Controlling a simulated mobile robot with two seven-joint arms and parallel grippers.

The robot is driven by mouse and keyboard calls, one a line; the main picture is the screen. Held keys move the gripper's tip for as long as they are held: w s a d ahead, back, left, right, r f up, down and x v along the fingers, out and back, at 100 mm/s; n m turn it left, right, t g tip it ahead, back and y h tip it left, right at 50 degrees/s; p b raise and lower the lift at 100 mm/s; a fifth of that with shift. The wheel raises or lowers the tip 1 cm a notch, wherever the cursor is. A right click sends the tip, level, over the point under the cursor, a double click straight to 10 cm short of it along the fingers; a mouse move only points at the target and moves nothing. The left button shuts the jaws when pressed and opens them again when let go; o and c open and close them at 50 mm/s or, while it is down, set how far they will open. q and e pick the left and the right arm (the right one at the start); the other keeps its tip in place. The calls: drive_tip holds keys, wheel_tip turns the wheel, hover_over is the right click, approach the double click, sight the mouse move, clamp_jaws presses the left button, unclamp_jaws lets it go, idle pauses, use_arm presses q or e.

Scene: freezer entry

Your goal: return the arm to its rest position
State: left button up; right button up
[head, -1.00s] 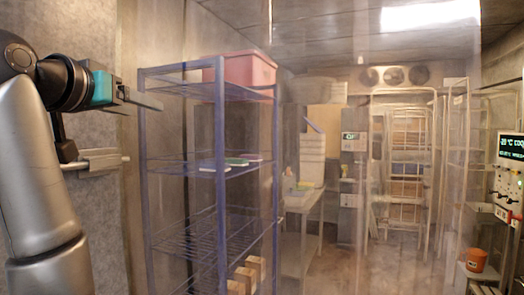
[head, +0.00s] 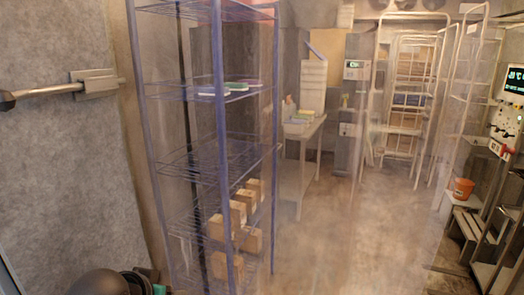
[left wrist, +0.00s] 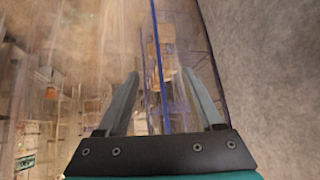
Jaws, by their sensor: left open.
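My left arm shows only at the bottom left edge of the head view, as a dark rounded joint and a bit of teal. Its fingers are out of that view. In the left wrist view my left gripper (left wrist: 160,74) has its two grey fingers spread apart with nothing between them. Beyond the fingers are a blue rack post (left wrist: 160,60) and a blurred see-through curtain. My right gripper is in neither view.
A grey door or wall panel with a bar handle (head: 50,90) stands at the left. The blue wire rack (head: 222,140) holds cardboard boxes (head: 240,208) low down and flat trays (head: 237,86) higher. An orange bucket (head: 463,189) stands at right. The middle floor is open.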

use_arm(q)
drive_tip(key=s+d+f+g, duration=0.1)
drive_tip(key=s+f+g, duration=0.1)
drive_tip(key=s+f, duration=0.35)
drive_tip(key=s+d+f+m+g, duration=0.1)
drive_tip(key=s+f, duration=0.2)
drive_tip(key=s, duration=0.6)
drive_tip(key=s+d+f+g, duration=0.1)
drive_tip(key=s+f+g, duration=0.1)
drive_tip(key=s+f, duration=0.4)
drive_tip(key=s+f+b, duration=0.3)
drive_tip(key=f+b, duration=0.1)
drive_tip(key=f, duration=2)
drive_tip(key=s+a+f+g+b, duration=0.2)
drive_tip(key=s+a+f+b, duration=0.1)
drive_tip(key=s+f, duration=1.3)
drive_tip(key=shift+f+b, duration=0.4)
drive_tip(key=shift+f, duration=0.9)
